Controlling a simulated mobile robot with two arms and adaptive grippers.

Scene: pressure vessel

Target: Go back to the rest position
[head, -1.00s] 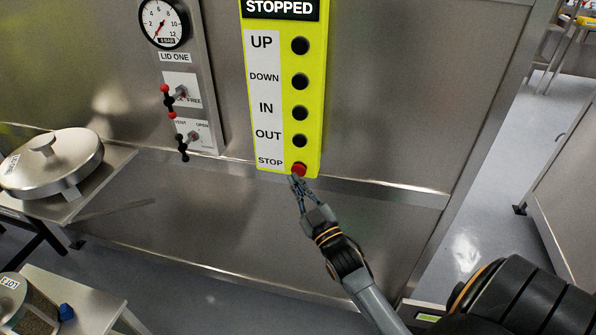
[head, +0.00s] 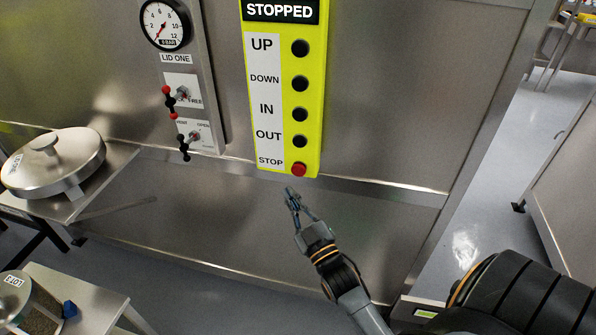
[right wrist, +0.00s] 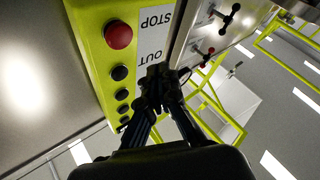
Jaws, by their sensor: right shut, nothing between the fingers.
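My right gripper (head: 290,192) is shut and empty, just below the yellow-green control panel (head: 319,120) in the head view, apart from it. The panel's sign reads STOPPED, above black buttons marked UP, DOWN, IN and OUT and a red STOP button (head: 299,170). In the right wrist view the gripper (right wrist: 157,72) shows dark in front of the panel (right wrist: 90,60), with the red STOP button (right wrist: 118,36) at upper left. My left gripper is not in view.
A gauge (head: 165,24) and lever valves (head: 186,140) are on a metal plate left of the panel. A round steel lid (head: 55,165) rests on a stand at left. A LOT 3 container (head: 25,300) is on a low table.

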